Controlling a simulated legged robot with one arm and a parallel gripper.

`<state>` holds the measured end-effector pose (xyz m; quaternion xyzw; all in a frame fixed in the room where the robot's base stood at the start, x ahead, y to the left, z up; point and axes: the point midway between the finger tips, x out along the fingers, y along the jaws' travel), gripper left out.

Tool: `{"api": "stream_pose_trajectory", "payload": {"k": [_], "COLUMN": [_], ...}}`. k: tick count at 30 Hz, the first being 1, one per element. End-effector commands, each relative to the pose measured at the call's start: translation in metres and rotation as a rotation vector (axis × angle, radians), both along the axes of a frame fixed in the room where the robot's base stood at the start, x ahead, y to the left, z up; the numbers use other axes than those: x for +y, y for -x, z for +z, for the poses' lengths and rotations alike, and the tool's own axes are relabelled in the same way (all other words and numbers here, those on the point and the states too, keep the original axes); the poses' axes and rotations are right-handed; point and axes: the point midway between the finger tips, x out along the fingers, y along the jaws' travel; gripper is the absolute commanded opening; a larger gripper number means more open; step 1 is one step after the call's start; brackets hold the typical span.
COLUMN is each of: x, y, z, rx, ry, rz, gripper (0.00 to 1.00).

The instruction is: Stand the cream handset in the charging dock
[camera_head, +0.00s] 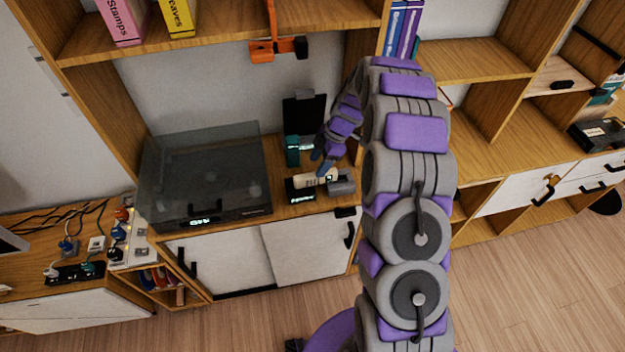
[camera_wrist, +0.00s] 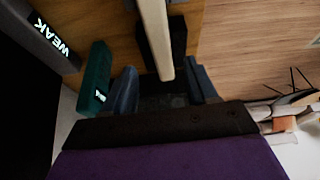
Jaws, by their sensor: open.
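The cream handset (camera_head: 316,182) shows on the cabinet top in the head view, just below my gripper (camera_head: 322,163). In the wrist view the handset (camera_wrist: 156,35) is a long pale bar running from the top edge to between the two blue fingers of my gripper (camera_wrist: 162,88). The fingers are apart, with gaps beside the bar. A black block (camera_wrist: 178,42) lies behind the handset there. In the head view a black unit with a lit front (camera_head: 299,192) and a grey block (camera_head: 341,187) sit close to the handset. I cannot tell which is the charging dock, or whether the handset is seated.
A teal device (camera_head: 292,150) stands behind the handset; it also shows left of my fingers in the wrist view (camera_wrist: 95,80). A turntable with a smoky lid (camera_head: 205,175) fills the left. The cabinet's front edge is close.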

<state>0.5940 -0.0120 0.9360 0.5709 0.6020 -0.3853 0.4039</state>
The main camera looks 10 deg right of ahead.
Motion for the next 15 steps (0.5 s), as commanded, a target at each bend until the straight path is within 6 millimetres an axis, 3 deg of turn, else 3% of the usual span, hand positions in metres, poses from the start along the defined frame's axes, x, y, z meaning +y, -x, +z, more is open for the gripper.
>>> {"api": "stream_pose_trajectory", "payload": {"k": [8,15], "x": [0.003,0.020], "y": [0.001,0.004], "z": [-0.015,-0.048], "rx": [0.000,0.003], "ry": [-0.001,0.003], "rz": [-0.002,-0.001], "gripper": [0.57,0.57]}}
